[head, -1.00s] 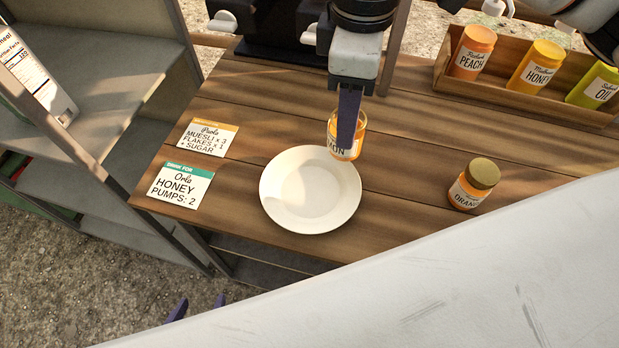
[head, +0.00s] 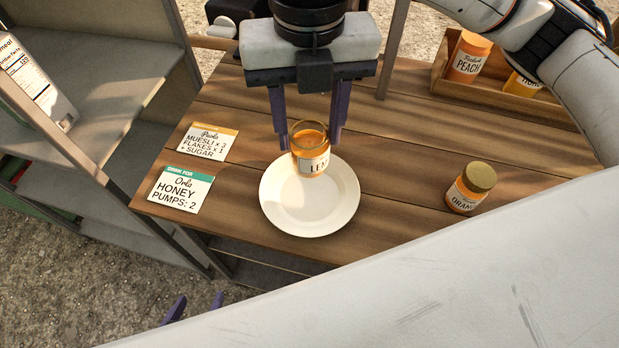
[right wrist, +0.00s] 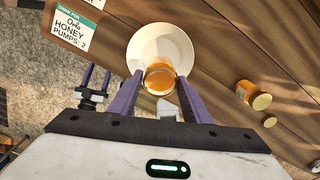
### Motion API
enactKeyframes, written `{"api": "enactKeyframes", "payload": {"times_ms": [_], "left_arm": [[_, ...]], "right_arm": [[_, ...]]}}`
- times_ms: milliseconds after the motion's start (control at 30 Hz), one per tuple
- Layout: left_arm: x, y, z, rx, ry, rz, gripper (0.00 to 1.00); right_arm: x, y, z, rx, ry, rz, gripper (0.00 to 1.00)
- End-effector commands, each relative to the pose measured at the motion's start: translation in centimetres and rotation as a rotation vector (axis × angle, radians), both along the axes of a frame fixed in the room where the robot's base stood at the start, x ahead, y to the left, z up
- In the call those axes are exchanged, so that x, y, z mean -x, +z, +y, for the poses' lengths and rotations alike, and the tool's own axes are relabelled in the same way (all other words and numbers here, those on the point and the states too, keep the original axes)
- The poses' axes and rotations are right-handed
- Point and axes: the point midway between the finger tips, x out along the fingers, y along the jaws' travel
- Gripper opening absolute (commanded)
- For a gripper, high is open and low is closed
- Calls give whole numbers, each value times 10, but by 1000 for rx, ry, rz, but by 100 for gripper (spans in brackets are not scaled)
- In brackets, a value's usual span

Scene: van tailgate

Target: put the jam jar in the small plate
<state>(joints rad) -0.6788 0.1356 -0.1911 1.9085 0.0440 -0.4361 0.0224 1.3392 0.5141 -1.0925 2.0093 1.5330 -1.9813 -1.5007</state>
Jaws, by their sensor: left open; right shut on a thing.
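A glass jar labelled "LEM…" (head: 311,160), with orange contents and no lid in sight, is held upright or nearly so between the fingers of my right gripper (head: 310,138). It overlaps the far rim of the small white plate (head: 308,205); I cannot tell whether it touches it. In the right wrist view the jar (right wrist: 159,78) sits between the fingertips, over the near part of the plate (right wrist: 150,45). Another jar labelled "ORAN…", gold-lidded (head: 470,188), stands right of the plate. My left gripper (head: 196,308) is open and empty, low at the left.
Two cards, orange-topped (head: 208,143) and green-topped (head: 180,190), lie left of the plate on the wooden tabletop (head: 400,180). A wooden rack (head: 440,80) with jars stands at the back right. A grey shelf unit (head: 90,120) stands at the left.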

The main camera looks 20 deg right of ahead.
Motion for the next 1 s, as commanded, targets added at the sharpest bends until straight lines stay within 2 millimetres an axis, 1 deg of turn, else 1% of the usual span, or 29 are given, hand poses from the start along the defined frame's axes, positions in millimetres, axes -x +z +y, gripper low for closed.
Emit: {"api": "enactKeyframes", "payload": {"times_ms": [33,100,200,467,633,700,1000], "left_arm": [[1,-2,0,0,0,1,58],[2,-3,0,0,1,2,58],[3,-5,0,0,0,5,58],[4,-7,0,0,1,7,58],[4,-8,0,0,1,8,58],[4,-8,0,0,1,8,58],[5,-8,0,0,1,8,58]], "right_arm": [[1,-11,0,1,4,5,12],[1,-25,-1,2,5,6,12],[1,-42,-1,1,4,4,12],[1,-65,0,0,3,3,12],[1,-89,-1,0,2,3,12],[1,-92,-1,0,2,1,12],[1,-94,0,0,2,1,12]]}}
